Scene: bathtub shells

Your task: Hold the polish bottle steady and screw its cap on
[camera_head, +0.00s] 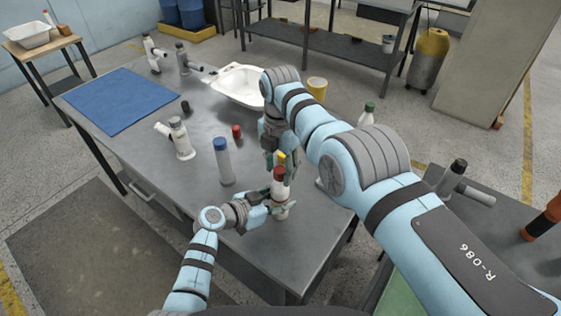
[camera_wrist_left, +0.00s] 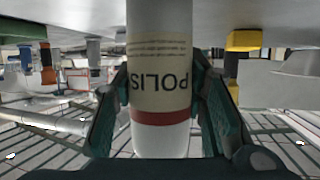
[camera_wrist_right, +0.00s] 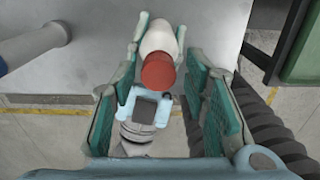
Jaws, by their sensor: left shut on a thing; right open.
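The polish bottle (camera_wrist_left: 160,45) is white with a cream label and a red band. My left gripper (camera_wrist_left: 160,95) is shut on its body, one finger on each side, and holds it near the table's front right edge in the head view. A red cap (camera_wrist_right: 158,70) sits at the top of the bottle; it also shows in the head view (camera_head: 279,173). I cannot tell how tightly it is seated. My right gripper (camera_wrist_right: 160,95) is open and points down above the bottle, with the cap between its spread fingers in the right wrist view.
A blue mat (camera_head: 120,100) lies at the left. The table's front left is clear.

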